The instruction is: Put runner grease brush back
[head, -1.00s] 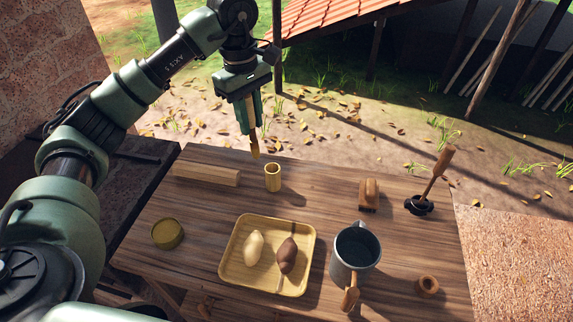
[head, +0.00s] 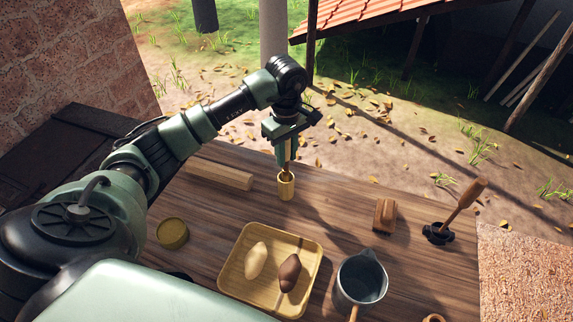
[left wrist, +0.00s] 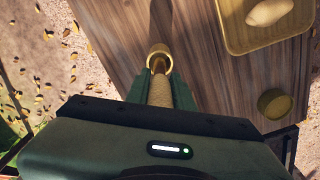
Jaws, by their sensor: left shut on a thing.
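My left gripper (head: 287,150) is shut on the grease brush (head: 288,165), which hangs upright with its tip down. The bamboo cup (head: 286,188) stands on the table right below, and the brush's lower end is at or inside the cup's mouth. In the left wrist view the tan brush handle (left wrist: 160,92) lies between the green fingers (left wrist: 160,88) and lines up with the cup's round rim (left wrist: 159,50). How deep the tip sits is hidden. My right gripper is not in view.
A wooden block (head: 218,174) lies left of the cup. A tray (head: 232,282) with two oval lumps, a round tin (head: 172,233), a metal jug (head: 361,283), a small wooden block (head: 385,215) and a tool in a black stand (head: 438,234) share the table (head: 335,220).

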